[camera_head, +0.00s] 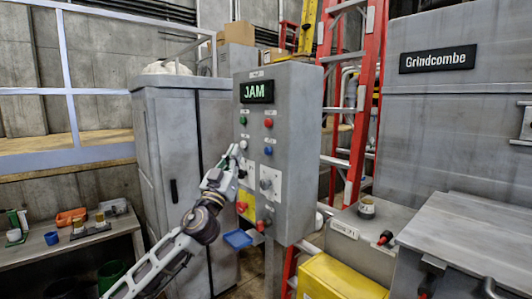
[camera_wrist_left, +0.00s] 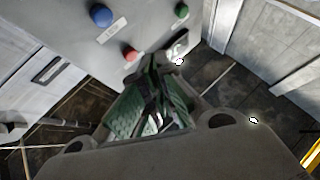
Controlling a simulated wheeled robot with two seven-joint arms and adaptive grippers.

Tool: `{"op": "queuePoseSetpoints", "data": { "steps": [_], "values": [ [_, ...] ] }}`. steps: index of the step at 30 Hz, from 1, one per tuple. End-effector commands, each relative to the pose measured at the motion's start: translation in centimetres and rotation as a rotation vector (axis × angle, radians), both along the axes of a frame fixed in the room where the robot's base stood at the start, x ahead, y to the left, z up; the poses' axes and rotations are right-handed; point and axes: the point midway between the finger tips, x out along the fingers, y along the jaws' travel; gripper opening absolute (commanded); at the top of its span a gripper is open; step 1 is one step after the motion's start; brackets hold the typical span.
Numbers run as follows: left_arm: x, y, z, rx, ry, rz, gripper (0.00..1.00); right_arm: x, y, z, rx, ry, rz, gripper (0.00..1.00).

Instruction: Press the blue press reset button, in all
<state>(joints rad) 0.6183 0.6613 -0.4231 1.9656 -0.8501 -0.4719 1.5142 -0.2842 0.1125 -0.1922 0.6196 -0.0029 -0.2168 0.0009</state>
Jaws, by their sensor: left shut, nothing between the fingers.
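A grey control box (camera_head: 290,165) stands in the middle of the head view, with a lit JAM display (camera_head: 257,92) at its top. The blue button (camera_head: 268,150) is on its front face, below a red button (camera_head: 268,123). A blue button also shows at the upper left of the left wrist view (camera_wrist_left: 101,15). My left gripper (camera_head: 235,152) is shut and empty, at the left edge of the panel. Its fingers (camera_wrist_left: 155,85) show in the wrist view, apart from the blue button. My right gripper is not in view.
A green button (camera_head: 243,120) and a red emergency-type knob (camera_head: 241,206) are on the same panel. A grey cabinet (camera_head: 172,150) stands to the left, a red ladder (camera_head: 358,120) behind, and a yellow box (camera_head: 340,280) at the lower right.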

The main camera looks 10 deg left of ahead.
Motion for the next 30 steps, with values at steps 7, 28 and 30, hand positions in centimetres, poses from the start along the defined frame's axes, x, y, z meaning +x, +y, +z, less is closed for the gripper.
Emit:
{"op": "queuePoseSetpoints", "data": {
  "steps": [7, 28, 30],
  "values": [
    [1.3, -1.0, 0.1, -0.001, 0.000, 0.001, 0.00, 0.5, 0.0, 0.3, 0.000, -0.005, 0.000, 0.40],
    [5.9, -4.6, -0.1, -0.002, -0.002, 0.000, 0.00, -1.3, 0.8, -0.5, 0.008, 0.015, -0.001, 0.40],
    [6.1, -4.8, -0.1, 0.001, -0.001, 0.001, 0.00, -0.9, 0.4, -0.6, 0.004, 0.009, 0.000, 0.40]
  ]
}}
